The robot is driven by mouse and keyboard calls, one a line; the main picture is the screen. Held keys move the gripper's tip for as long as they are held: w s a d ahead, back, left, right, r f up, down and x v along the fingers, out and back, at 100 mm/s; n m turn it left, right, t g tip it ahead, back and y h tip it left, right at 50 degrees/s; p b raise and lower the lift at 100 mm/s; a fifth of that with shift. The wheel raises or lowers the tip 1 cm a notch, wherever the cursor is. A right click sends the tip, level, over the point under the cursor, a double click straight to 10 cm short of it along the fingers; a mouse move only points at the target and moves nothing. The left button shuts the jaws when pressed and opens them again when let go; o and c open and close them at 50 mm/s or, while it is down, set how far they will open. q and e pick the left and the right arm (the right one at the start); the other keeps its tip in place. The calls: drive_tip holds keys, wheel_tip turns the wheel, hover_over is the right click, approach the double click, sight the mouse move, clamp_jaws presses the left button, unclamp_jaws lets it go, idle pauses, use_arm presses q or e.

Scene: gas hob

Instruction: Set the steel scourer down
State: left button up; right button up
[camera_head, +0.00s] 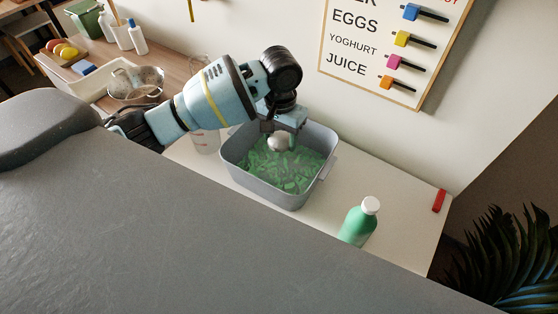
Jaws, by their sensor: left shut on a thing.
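The steel scourer (279,143) is a small, shiny, silvery lump. My left gripper (280,129) reaches in from the left, points down and is shut on it. The scourer is over the grey basin (233,171), within its rim as I see it. Green pieces (290,172) cover the basin's floor. I cannot tell whether the scourer touches them. My right gripper is not in view.
A green bottle with a white cap (358,222) stands right of the basin on the pale counter (405,205). A red object (439,201) lies at the counter's right end. A clear container (206,140) is left of the basin. A metal colander (135,84) stands farther left.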

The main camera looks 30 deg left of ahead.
use_arm(q)
drive_tip(key=shift+f, duration=0.25)
drive_tip(key=shift+w+f, duration=0.1)
hover_over(280, 169)
wheel_tip(280, 169, down, 4)
drive_tip(key=shift+f, duration=0.55)
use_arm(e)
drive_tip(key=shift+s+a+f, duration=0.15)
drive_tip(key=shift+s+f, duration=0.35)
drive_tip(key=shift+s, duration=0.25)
use_arm(q)
drive_tip(key=shift+f+b, duration=0.55)
drive_tip(key=shift+f, duration=1.8)
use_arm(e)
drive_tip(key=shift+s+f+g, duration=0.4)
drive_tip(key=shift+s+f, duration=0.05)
use_arm(q)
drive_tip(key=shift+f, duration=0.2)
drive_tip(key=o, duration=1)
drive_tip(key=shift+c, duration=0.2)
drive_tip(key=shift+r, duration=0.15)
